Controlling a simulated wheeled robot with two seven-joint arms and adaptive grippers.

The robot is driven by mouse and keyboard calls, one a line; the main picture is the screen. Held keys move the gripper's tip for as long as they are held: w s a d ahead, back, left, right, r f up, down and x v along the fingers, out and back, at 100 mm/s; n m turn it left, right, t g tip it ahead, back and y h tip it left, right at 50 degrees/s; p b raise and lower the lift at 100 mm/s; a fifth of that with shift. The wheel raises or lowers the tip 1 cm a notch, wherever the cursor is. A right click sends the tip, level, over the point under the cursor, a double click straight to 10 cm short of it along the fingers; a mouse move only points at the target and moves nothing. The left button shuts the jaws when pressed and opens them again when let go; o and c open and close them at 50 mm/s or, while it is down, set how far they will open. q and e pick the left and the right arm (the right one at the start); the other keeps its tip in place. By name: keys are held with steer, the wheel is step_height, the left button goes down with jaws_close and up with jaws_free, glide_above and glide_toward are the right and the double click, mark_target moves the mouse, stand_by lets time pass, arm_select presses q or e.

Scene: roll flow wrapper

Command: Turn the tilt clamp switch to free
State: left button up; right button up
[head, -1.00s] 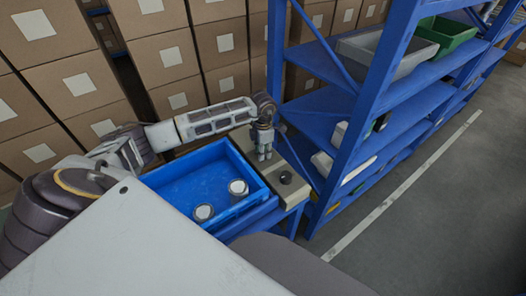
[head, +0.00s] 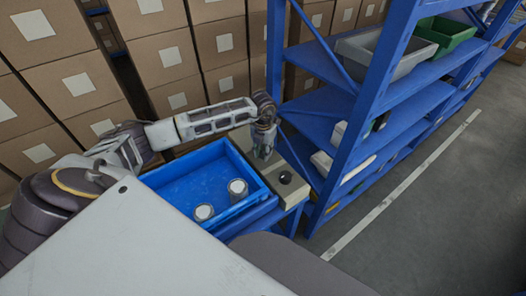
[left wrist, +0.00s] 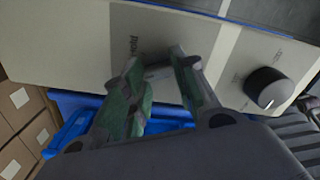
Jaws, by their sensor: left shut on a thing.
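My left gripper (head: 262,156) points down onto the beige panel (head: 295,197) beside the blue tray. In the left wrist view its two green-padded fingers (left wrist: 157,72) are closed around a small grey switch handle (left wrist: 158,69) on the panel (left wrist: 225,60). The fingers hide most of the switch, so its exact setting cannot be read. Small print stands on the panel beside it, too blurred to read in full. A round black knob (head: 285,178) sits on the same panel, apart from the gripper; it also shows in the left wrist view (left wrist: 268,87). My right gripper is not in view.
A blue tray (head: 178,196) with two pale round items (head: 237,190) lies left of the panel. A blue shelf rack (head: 345,150) stands close on the right. Stacked cardboard boxes (head: 85,85) fill the back. Open floor (head: 440,220) lies to the right.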

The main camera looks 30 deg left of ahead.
mark_target(263, 153)
arm_select(q)
steer(key=shift+n, duration=0.4)
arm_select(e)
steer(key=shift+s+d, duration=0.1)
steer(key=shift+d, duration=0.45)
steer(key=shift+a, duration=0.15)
arm_select(q)
steer(key=shift+c, duration=0.2)
steer(key=o, duration=1)
steer(key=shift+o, duration=0.2)
steer(key=shift+r, duration=0.5)
step_height(263, 153, up, 11)
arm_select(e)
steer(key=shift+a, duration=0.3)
